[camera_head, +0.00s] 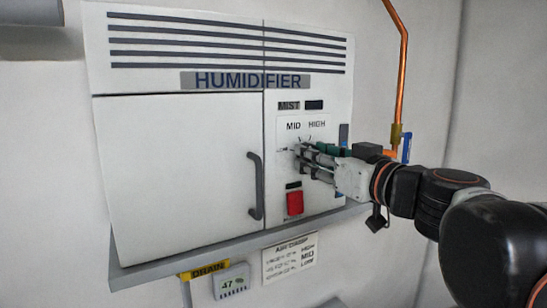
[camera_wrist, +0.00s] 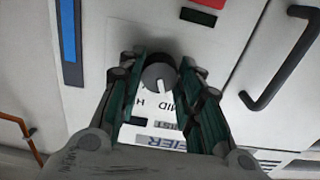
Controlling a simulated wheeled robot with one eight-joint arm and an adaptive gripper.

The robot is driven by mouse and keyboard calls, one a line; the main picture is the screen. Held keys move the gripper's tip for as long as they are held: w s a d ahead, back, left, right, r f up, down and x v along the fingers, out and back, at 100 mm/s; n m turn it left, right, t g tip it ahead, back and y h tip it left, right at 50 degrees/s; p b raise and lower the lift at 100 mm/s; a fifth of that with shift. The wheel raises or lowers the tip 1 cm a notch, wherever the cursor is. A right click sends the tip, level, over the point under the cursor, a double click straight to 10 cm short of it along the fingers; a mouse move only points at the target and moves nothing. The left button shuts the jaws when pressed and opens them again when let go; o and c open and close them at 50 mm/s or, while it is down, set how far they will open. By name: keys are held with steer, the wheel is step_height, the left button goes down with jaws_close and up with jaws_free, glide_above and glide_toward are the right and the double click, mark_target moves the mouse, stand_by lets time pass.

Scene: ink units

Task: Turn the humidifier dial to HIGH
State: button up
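The humidifier (camera_head: 180,160) is a white wall cabinet with a control strip at its right. Its dial (camera_wrist: 158,72) is a round grey knob with a white pointer mark, seen in the wrist view. The mark points down in that view, toward the MID label (camera_wrist: 182,107); the HIGH label (camera_head: 317,124) is beside MID in the head view. My gripper (camera_wrist: 164,62) reaches the panel with its green-padded fingers apart, one on each side of the dial. Whether they touch it cannot be told. In the head view my gripper (camera_head: 303,158) hides the dial.
A dark door handle (camera_head: 256,186) is left of the dial, and a red switch (camera_head: 295,203) is below it. A copper pipe with a blue-handled valve (camera_head: 406,146) runs at the right, close to my arm. A small meter (camera_head: 231,281) is below the cabinet.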

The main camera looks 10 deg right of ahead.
steer(key=shift+m, duration=0.3)
steer(key=m+b, duration=0.2)
steer(key=m, duration=0.7)
steer(key=shift+a, duration=0.1)
steer(key=shift+m, duration=0.3)
stand_by(0.4)
steer(key=o, duration=1.1)
steer(key=shift+c, duration=0.2)
steer(key=shift+s, duration=0.15)
steer(key=v, duration=1.1)
steer(key=shift+s, duration=0.3)
